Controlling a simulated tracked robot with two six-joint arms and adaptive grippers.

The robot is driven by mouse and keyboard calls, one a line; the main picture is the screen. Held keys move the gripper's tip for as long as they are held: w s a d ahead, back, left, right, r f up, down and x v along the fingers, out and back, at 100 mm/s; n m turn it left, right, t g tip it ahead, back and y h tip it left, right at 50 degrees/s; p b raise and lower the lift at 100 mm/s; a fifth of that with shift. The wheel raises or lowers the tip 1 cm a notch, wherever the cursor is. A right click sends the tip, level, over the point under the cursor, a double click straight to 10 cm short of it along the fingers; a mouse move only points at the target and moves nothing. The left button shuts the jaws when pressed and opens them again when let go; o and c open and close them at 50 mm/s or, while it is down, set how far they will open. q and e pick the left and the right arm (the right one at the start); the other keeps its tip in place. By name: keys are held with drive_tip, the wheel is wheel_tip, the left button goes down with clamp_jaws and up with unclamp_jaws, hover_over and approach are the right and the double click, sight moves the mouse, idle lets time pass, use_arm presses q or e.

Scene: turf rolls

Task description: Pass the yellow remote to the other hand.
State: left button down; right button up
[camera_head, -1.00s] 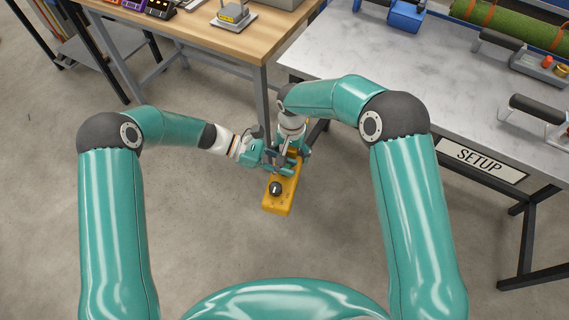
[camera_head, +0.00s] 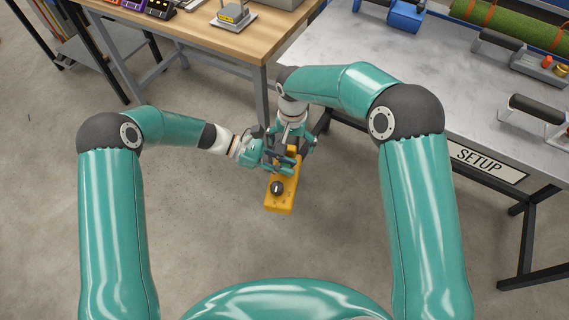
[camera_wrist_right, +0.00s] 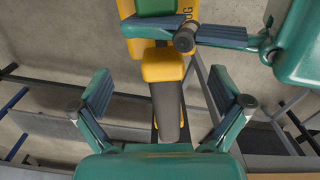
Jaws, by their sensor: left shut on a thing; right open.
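The yellow remote (camera_head: 283,192), with a black knob on its face, hangs above the floor between my two arms. My left gripper (camera_head: 283,162) is shut on it across its upper part. In the right wrist view, the left gripper's dark-padded finger (camera_wrist_right: 218,36) crosses the remote, whose near yellow end (camera_wrist_right: 163,68) points toward my right gripper. My right gripper (camera_wrist_right: 160,95) is open, its fingers on either side of a dark bar beyond that end, with gaps to both. In the head view my right gripper (camera_head: 298,148) is just above the left one, partly hidden.
A grey-topped table (camera_head: 345,50) marked SETUP stands at the right, with a green turf roll (camera_head: 510,25) and handled tools on it. A wooden table (camera_head: 190,40) with a small yellow-and-grey device stands at the back left. The floor below the remote is clear.

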wheel_tip(320, 180, up, 7)
drive_tip(key=shift+f, duration=0.15)
drive_tip(key=shift+w, duration=0.1)
drive_tip(key=shift+w+d+f+y, duration=0.1)
drive_tip(key=shift+d+f+y, duration=0.05)
drive_tip(key=shift+f+y, duration=0.2)
drive_tip(key=d+f+t+y, duration=0.2)
drive_tip(key=d+f+t, duration=0.5)
drive_tip(key=d+f, duration=0.4)
drive_tip(key=s+a+f+g, duration=0.1)
drive_tip(key=s+f+g, duration=0.2)
drive_tip(key=s, duration=1)
drive_tip(key=s+a+f+n+g+y, duration=0.1)
drive_tip(key=s+f+g, duration=0.2)
drive_tip(key=s, duration=1)
drive_tip(key=x, duration=0.3)
drive_tip(key=shift+f, duration=0.4)
